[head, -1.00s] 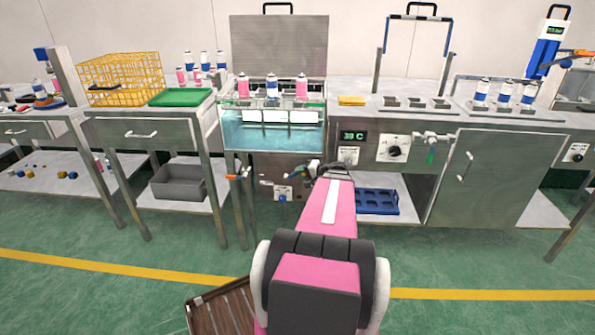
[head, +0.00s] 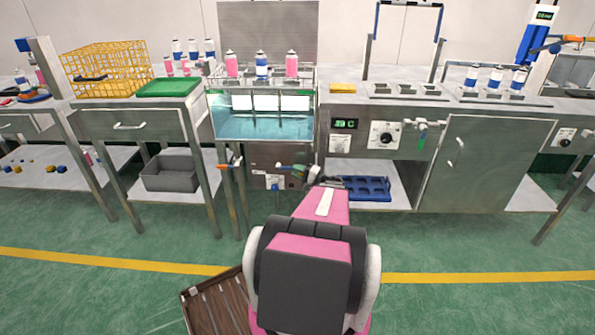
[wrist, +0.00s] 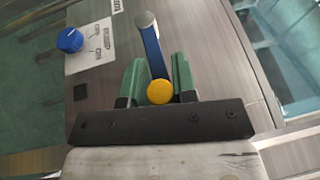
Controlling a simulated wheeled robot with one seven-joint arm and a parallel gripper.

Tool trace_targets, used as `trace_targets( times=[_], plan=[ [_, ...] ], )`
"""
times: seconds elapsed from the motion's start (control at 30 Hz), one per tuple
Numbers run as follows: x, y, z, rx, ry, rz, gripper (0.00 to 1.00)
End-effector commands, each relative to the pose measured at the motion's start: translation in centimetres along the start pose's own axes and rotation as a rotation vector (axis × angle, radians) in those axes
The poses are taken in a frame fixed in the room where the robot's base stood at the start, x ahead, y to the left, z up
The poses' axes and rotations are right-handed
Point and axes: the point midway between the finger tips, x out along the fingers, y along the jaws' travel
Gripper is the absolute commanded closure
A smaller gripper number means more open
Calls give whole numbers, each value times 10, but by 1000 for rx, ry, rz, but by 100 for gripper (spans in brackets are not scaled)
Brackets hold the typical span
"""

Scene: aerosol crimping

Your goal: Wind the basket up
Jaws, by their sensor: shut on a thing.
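In the wrist view my gripper (wrist: 158,88) has its green fingers shut on a blue crank handle (wrist: 152,50) with a yellow round end. A grey hub is at the handle's far end. In the head view my gripper (head: 292,170) is in front of the cabinet below the right part of the water tank (head: 225,125); the crank is mostly hidden there by my arm. White rectangular panels (head: 268,103) show inside the tank, probably of the basket, whose frame I cannot make out. Pink and blue cans (head: 262,66) stand above the tank.
A blue knob (wrist: 70,40) on a white label is close to the crank. An orange-handled valve (head: 229,165) is left of my gripper. A blue rack (head: 362,187) lies on the low shelf to the right. A yellow wire basket (head: 108,68) stands on the left table.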

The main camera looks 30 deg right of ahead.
Motion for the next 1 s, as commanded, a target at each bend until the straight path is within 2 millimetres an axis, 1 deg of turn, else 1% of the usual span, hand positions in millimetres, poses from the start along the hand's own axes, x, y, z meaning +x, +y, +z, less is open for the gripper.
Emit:
trace_targets(
  times=[0.47, 0.5, 0.53, 0.83, 0.93, 1.0],
  plan=[
    [1, 1, 1, -2, -2, 0, 100],
    [1, 1, 1, -2, -2, 0, 62],
    [1, 1, 1, -2, -1, 0, 55],
    [-1, 1, 0, -1, 0, 1, 55],
    [-7, 1, 0, -1, 1, 1, 55],
    [-15, 1, 0, -1, 1, 1, 55]
  ],
)
